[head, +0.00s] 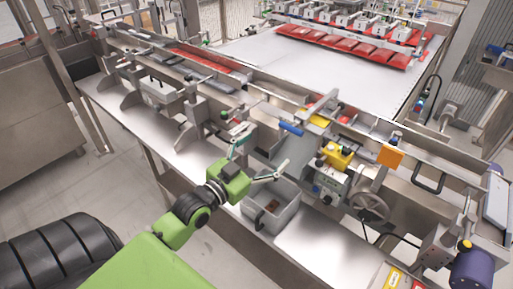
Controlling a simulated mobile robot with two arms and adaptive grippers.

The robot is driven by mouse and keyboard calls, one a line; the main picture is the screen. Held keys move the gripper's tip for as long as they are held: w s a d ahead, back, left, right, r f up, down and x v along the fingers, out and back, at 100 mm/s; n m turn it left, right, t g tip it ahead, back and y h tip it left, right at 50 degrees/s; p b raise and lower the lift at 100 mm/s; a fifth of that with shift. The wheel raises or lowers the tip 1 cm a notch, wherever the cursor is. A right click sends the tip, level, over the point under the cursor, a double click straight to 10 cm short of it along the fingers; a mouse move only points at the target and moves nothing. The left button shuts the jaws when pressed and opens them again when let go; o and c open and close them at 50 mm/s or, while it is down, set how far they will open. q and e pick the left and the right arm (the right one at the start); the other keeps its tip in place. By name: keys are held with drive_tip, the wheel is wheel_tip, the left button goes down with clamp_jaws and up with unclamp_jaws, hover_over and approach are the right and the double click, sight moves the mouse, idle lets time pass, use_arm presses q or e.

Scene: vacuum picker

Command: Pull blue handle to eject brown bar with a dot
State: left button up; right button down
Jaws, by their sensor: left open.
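The blue handle (291,129) sits on the front side of the machine rail, near the middle of the head view. My left gripper (267,146) is open and empty, with its two fingers spread toward the machine. The handle is just beyond the fingertips, up and to the right in the picture, and no contact is visible. A small brown piece (272,206) lies in the grey bin below the gripper. It is too small to tell whether it bears a dot. My right gripper is not in view.
The grey bin (288,216) stands on the steel shelf (320,245). A yellow block (338,155), a control box and a handwheel (370,206) are to the right. Red packs (340,47) line the far side of the white conveyor (305,68). Metal brackets crowd the left rail.

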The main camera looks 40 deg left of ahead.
use_arm(q)
drive_tip(key=s, duration=1.2)
drive_tip(key=shift+a, duration=0.45)
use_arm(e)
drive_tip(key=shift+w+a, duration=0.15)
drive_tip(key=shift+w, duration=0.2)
